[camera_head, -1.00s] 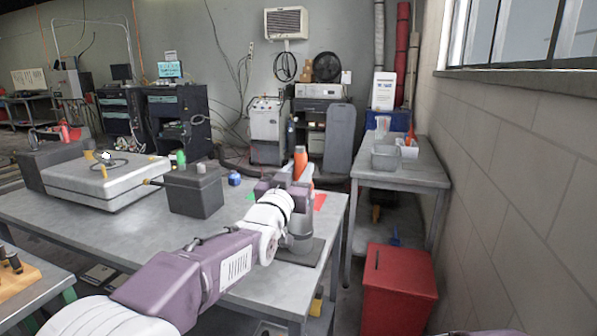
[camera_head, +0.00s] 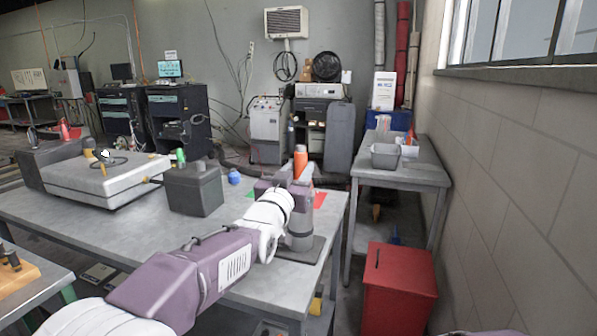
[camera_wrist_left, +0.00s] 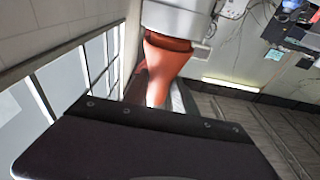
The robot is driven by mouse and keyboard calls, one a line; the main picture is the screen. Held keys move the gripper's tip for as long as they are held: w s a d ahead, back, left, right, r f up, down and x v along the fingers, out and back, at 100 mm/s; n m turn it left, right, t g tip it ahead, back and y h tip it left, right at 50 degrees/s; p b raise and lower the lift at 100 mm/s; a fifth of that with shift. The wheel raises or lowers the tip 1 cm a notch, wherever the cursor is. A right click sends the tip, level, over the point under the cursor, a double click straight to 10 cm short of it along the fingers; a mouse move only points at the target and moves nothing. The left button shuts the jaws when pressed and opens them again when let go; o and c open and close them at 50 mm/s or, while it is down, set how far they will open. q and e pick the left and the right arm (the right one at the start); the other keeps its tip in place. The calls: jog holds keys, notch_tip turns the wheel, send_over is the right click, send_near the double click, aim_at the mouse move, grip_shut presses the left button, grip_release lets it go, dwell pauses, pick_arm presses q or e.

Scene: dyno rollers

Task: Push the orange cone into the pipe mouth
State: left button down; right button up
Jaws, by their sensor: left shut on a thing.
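The orange cone (camera_head: 300,166) stands nearly upright near the right end of the table. The grey pipe (camera_head: 301,238) stands on a dark base plate under it. My left gripper (camera_head: 284,188) is beside the cone's lower part and shut on it. In the left wrist view the cone (camera_wrist_left: 166,72) meets a grey cylindrical part at the top of the picture. The fingertips are mostly hidden, and how deep the cone sits in the mouth cannot be told. My right gripper is out of view.
The metal table (camera_head: 110,225) carries a dark box (camera_head: 194,192), a blue item (camera_head: 234,177) and a large pale flat case (camera_head: 105,182). A side table (camera_head: 420,172) with a grey bin (camera_head: 384,156) stands right. A red cabinet (camera_head: 398,290) stands below it.

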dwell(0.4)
pick_arm(q)
jog(key=shift+f+b, duration=0.1)
jog(key=shift+b, duration=0.2)
dwell(0.3)
jog(key=shift+f+b, duration=0.2)
jog(key=shift+b, duration=0.1)
jog(key=shift+f+b, duration=0.4)
jog(key=c, duration=0.9)
grip_release()
jog(key=v, duration=0.9)
jog(key=shift+s, duration=0.1)
